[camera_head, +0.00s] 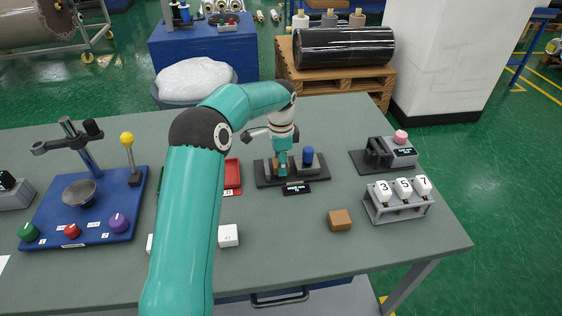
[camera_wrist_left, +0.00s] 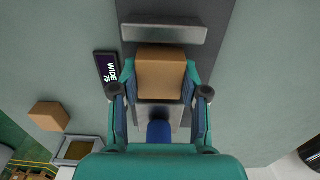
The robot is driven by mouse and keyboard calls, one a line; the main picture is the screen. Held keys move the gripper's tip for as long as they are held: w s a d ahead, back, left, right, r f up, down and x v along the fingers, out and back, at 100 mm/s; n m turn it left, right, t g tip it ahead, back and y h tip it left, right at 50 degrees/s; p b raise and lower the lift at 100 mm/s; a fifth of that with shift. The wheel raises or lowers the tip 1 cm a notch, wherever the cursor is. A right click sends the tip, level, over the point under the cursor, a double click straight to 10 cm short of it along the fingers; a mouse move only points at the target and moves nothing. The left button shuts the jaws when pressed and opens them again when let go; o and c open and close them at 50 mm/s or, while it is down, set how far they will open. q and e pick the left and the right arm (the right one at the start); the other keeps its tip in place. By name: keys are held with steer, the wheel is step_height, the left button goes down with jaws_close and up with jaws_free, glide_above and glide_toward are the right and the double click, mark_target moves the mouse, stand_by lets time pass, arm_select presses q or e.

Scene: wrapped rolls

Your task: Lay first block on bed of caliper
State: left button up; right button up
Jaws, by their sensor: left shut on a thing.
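The caliper (camera_head: 263,180) is a dark base with a blue knob (camera_head: 308,158) and a small display (camera_head: 296,188). In the left wrist view its grey jaw (camera_wrist_left: 163,31) lies just beyond a tan block (camera_wrist_left: 160,75), and its display (camera_wrist_left: 107,70) seems to read "WIDE 75". My left gripper (camera_head: 281,167) points down over the caliper, left of the knob. It is shut on the tan block. I cannot tell whether the block touches the bed. A second tan block (camera_head: 340,220) lies on the table to the right; it also shows in the left wrist view (camera_wrist_left: 48,116). My right gripper is out of view.
A grey rack (camera_head: 398,211) with weights marked 3, 5 and 7 and a device with a pink knob (camera_head: 400,137) stand at the right. A red tray (camera_head: 233,178) and a white block (camera_head: 229,235) lie near my arm. A blue board (camera_head: 50,215) fills the left.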

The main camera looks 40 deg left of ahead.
arm_select(q)
steer(key=shift+f, duration=0.55)
steer(key=o, duration=1.2)
step_height(320, 180, up, 12)
